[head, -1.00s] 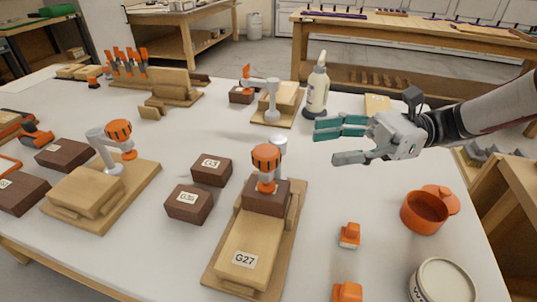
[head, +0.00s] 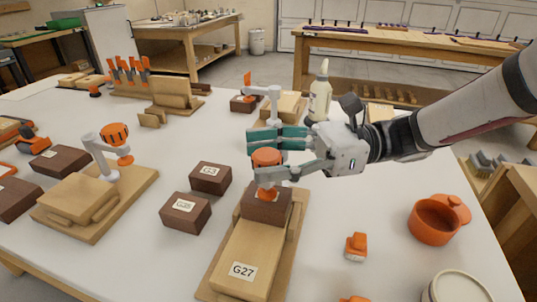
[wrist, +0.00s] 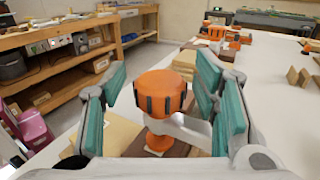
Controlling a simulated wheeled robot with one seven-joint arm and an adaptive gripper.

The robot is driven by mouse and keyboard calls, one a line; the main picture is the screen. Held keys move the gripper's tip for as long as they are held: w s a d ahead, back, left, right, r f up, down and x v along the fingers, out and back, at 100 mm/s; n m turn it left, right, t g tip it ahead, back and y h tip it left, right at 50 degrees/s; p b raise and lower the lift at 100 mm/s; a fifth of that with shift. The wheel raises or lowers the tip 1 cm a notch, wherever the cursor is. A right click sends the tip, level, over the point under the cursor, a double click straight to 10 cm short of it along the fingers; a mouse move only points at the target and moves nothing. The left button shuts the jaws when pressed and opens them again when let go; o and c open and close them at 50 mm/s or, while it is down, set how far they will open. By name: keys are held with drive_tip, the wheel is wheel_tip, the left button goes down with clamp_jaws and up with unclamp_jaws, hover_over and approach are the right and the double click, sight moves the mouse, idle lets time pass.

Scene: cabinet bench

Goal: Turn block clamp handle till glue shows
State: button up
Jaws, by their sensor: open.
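The near clamp's orange handle (head: 266,158) stands above a dark brown block (head: 267,204) at the far end of the wooden piece labelled G27 (head: 246,252). My gripper (head: 272,155) is level with the handle, one finger on its far side and one on its near side. In the wrist view the handle (wrist: 160,92) sits between the teal finger pads, with gaps on both sides. The gripper is open. The orange foot of the clamp (wrist: 158,142) shows below the handle. I see no glue at the block's edges; the seam is partly hidden by the gripper.
Brown blocks (head: 210,178) stand left of the clamp. Another clamp with an orange knob (head: 115,134) is farther left. A glue bottle (head: 320,92) stands behind my gripper. An orange pot (head: 437,220) and a small orange-handled brush (head: 356,246) are at the right.

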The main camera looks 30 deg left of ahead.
drive_tip(key=c, duration=1.2)
drive_tip(key=shift+p, duration=0.35)
drive_tip(key=m+t+y+p, duration=0.2)
drive_tip(key=t+p, duration=0.1)
drive_tip(key=shift+s+d+r+m+t, duration=0.1)
drive_tip(key=shift+r+m+t, duration=0.1)
drive_tip(key=shift+m+t, duration=0.15)
drive_tip(key=shift+f+m+t+y+p, duration=0.1)
drive_tip(key=shift+m+t+y+p, duration=0.45)
drive_tip(key=shift+m+t+p, duration=0.55)
drive_tip(key=shift+f+m+t+y+p, duration=0.1)
drive_tip(key=shift+m+t+y+p, duration=0.5)
drive_tip(key=shift+t, duration=0.75)
drive_tip(key=shift+m, duration=0.25)
drive_tip(key=o, duration=1.2)
